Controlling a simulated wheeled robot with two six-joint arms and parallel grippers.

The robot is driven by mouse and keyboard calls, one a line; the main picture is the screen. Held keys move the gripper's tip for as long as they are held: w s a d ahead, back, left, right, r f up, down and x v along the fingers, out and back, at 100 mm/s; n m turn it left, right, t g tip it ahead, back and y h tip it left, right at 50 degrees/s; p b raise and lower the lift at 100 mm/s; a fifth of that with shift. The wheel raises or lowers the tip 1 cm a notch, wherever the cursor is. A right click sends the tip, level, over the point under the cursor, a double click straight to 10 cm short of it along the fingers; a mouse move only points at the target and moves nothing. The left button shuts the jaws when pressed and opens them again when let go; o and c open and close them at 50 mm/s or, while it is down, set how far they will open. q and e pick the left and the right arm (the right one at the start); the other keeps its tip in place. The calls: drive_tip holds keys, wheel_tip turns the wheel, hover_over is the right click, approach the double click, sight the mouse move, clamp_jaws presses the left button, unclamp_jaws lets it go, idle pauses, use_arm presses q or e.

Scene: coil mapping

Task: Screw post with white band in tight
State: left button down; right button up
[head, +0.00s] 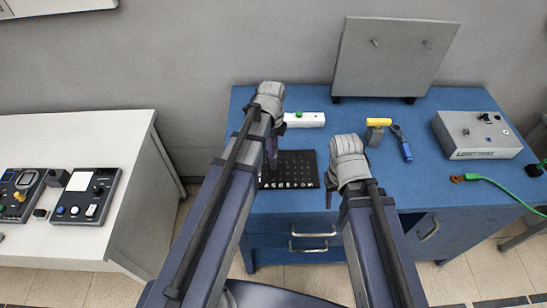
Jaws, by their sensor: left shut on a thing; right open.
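A black board (298,170) with rows of small holes and pale letters along its front edge lies on the blue bench. My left gripper (272,163) points down over the board's left part. It is shut on a thin post, mostly hidden by the gripper and arm. I cannot make out a white band or whether the post sits in a hole. My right gripper (329,200) is open and empty, low at the board's front right corner, near the bench's front edge.
The blue bench (400,185) holds a white block with a green spot (306,120), a yellow-topped tool (376,130), a blue-handled tool (402,145), a grey box (476,135) and a green cable (490,180). An upright grey panel (392,60) stands behind.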

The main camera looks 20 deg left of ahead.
use_arm(q)
drive_tip(key=c, duration=1.1)
unclamp_jaws()
drive_tip(key=shift+m, duration=0.6)
drive_tip(key=o, duration=0.6)
drive_tip(key=shift+c, duration=0.2)
drive_tip(key=shift+r, duration=0.15)
wheel_tip(320, 180, up, 8)
drive_tip(key=p, duration=0.8)
drive_tip(key=shift+f, duration=0.2)
drive_tip(key=shift+f, duration=0.1)
drive_tip(key=s+d+f+n+b, duration=0.5)
drive_tip(key=s+n, duration=0.2)
drive_tip(key=n, duration=0.1)
drive_tip(key=s+d+f+n+y+b, duration=0.1)
drive_tip(key=s+d+f+n+b, duration=0.4)
drive_tip(key=s+n, duration=0.2)
drive_tip(key=shift+s+d+n+b, duration=0.2)
drive_tip(key=shift+d+n+b, duration=0.15)
drive_tip(key=shift+n, duration=0.55)
